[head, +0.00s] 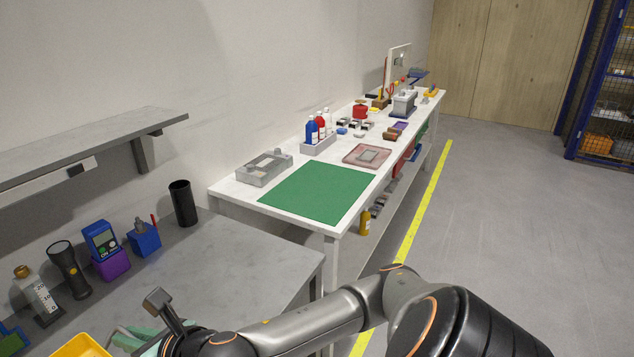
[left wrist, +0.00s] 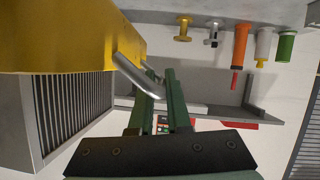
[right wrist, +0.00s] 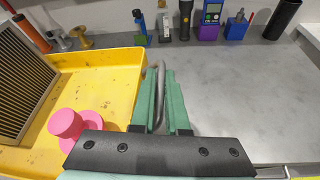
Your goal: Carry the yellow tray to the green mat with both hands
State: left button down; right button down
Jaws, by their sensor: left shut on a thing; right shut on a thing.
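The yellow tray (head: 80,347) shows only as a corner at the bottom left of the head view. The right wrist view shows the tray (right wrist: 118,68) with a pink flanged piece (right wrist: 66,123) in it. My right gripper (head: 145,338) is shut on a metal bar handle (right wrist: 158,92) at the tray's side. My left gripper (left wrist: 160,92) is shut on another metal handle (left wrist: 135,74) below the tray's yellow wall (left wrist: 70,38); it is outside the head view. Whether the tray touches the bench is unclear. The green mat (head: 315,193) lies bare on the white table.
The grey bench (head: 235,250) is clear right of the tray. A black cup (head: 183,204), a flashlight (head: 68,268) and a blue meter (head: 102,240) stand along its back. A grey fixture (head: 264,167), a bottle rack (head: 318,143) and a pinkish tray (head: 367,146) border the mat.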

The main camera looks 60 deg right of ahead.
aim_at(322, 186)
jog(key=i+l, duration=0.1)
jog(key=l, duration=0.8)
jog(key=i+l, duration=0.1)
jog(key=l, duration=1.75)
jog(key=i+l, duration=0.15)
jog(key=l, duration=0.75)
